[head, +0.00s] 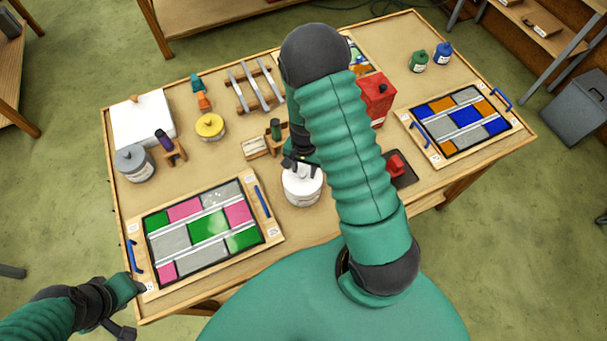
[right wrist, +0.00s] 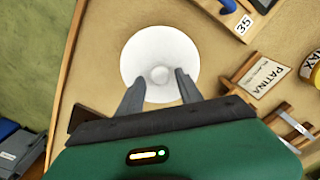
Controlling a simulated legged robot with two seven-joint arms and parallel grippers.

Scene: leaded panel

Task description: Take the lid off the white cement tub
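The white cement tub (head: 303,193) stands on the workbench at the middle of the near side, with its lid (right wrist: 138,58) on. In the right wrist view the lid is a round white disc with a small round knob (right wrist: 160,74) at its centre. My right gripper (right wrist: 160,75) is open above the lid, with its two fingers apart on either side of the knob. I cannot tell whether they touch it. In the head view my right gripper (head: 300,164) covers part of the tub's top. My left gripper (head: 122,308) is at the bench's near left corner; its fingers are unclear.
A leaded panel (head: 140,287) with blue handles lies left of the tub; another (head: 428,153) lies far right. Behind the tub are a wooden block labelled PATINA (right wrist: 262,74) and a yellow-lidded tin (head: 210,127). A red block on a dark plate (head: 405,176) sits to the right.

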